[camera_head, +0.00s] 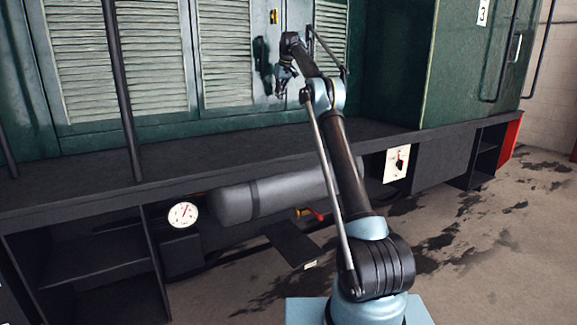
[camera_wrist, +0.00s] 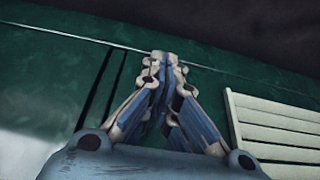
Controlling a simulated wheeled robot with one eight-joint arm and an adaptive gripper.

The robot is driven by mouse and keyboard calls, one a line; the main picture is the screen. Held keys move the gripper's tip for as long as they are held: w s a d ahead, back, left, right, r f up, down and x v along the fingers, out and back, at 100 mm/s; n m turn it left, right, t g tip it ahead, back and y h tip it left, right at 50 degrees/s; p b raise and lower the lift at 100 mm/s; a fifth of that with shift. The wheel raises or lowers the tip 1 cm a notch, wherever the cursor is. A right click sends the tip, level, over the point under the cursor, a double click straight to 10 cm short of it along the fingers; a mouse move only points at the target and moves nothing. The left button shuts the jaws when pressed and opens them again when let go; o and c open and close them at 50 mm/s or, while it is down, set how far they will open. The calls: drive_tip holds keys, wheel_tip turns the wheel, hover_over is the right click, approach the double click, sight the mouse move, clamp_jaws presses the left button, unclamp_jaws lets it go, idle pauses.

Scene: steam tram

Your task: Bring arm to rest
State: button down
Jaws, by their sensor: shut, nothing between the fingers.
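My arm rises from its light blue base in front of the green steam tram (camera_head: 395,70) and reaches up to the tram's side. My gripper (camera_head: 281,92) is at the arm's far end, in front of the green doors, pointing down. In the wrist view my gripper (camera_wrist: 165,58) shows its fingertips together with nothing between them. Beyond the fingertips are a green panel (camera_wrist: 215,70) and a white slatted louvre (camera_wrist: 275,125). I cannot tell whether the fingers touch the panel.
A dark running board (camera_head: 90,190) juts out below the doors. A vertical dark pole (camera_head: 122,90) stands at left. Beneath hang a grey cylinder tank (camera_head: 270,195), a round gauge (camera_head: 183,214) and a switch plate (camera_head: 397,163). Wet-stained floor (camera_head: 480,240) lies open at right.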

drive_tip(key=s+d+r+m, duration=0.1)
drive_tip(key=s+d+r, duration=0.25)
drive_tip(key=s, duration=0.35)
drive_tip(key=s+d+r+m, duration=0.1)
drive_tip(key=s+d+r, duration=0.1)
drive_tip(key=s+d, duration=0.4)
drive_tip(key=s+d+f+m+h, duration=0.1)
drive_tip(key=s+d+f, duration=0.15)
drive_tip(key=s, duration=0.85)
drive_tip(key=s+d+f, duration=0.1)
drive_tip(key=s+d, duration=0.3)
drive_tip(key=s, duration=0.7)
drive_tip(key=s+d+f+m, duration=0.1)
drive_tip(key=s+d+f, duration=0.1)
drive_tip(key=s+f, duration=0.45)
drive_tip(key=s+d+f+g+h, duration=0.1)
drive_tip(key=s+f, duration=0.2)
drive_tip(key=s, duration=0.6)
drive_tip(key=s+d+f+m, duration=0.1)
drive_tip(key=s+d+f, duration=0.1)
drive_tip(key=s+f, duration=0.45)
drive_tip(key=s+d+f+m, duration=0.1)
drive_tip(key=s+d+f, duration=0.1)
drive_tip(key=s+f, duration=1.6)
drive_tip(key=shift+s+d+f+g, duration=0.3)
drive_tip(key=shift+s+d+f, duration=0.1)
drive_tip(key=shift+s, duration=0.35)
drive_tip(key=shift+a, duration=0.1)
drive_tip(key=shift+w+f, duration=0.2)
drive_tip(key=shift+w, duration=0.25)
